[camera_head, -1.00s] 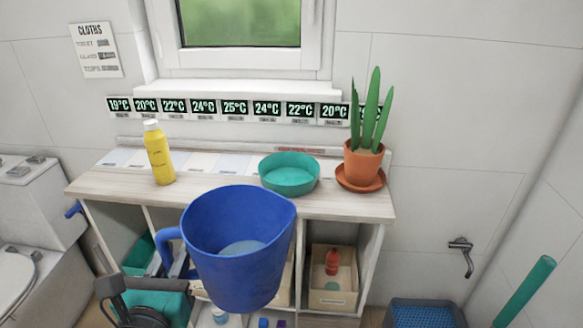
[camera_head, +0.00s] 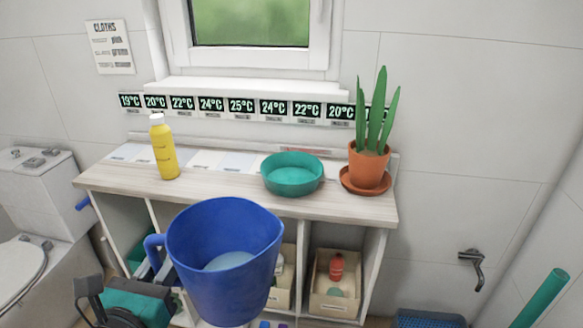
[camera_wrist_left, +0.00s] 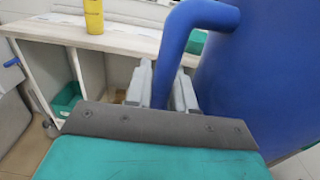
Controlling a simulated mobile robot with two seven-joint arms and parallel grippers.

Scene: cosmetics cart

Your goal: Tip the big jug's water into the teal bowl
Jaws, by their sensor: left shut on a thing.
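The big blue jug (camera_head: 222,275) is held in front of the shelf unit, roughly upright with a slight tilt, and pale water (camera_head: 230,260) shows inside it. My left gripper (camera_head: 160,272) is shut on the jug's handle at its left side. In the left wrist view my gripper's fingers (camera_wrist_left: 160,88) are on both sides of the blue handle (camera_wrist_left: 166,60). The teal bowl (camera_head: 292,176) stands on the wooden top, behind and to the right of the jug. The bowl looks empty. My right gripper is not in view.
A yellow bottle (camera_head: 164,150) stands on the left of the wooden top (camera_head: 240,202). A potted plant (camera_head: 369,165) on a saucer stands right of the bowl. A wall tap (camera_head: 472,262) is at the right.

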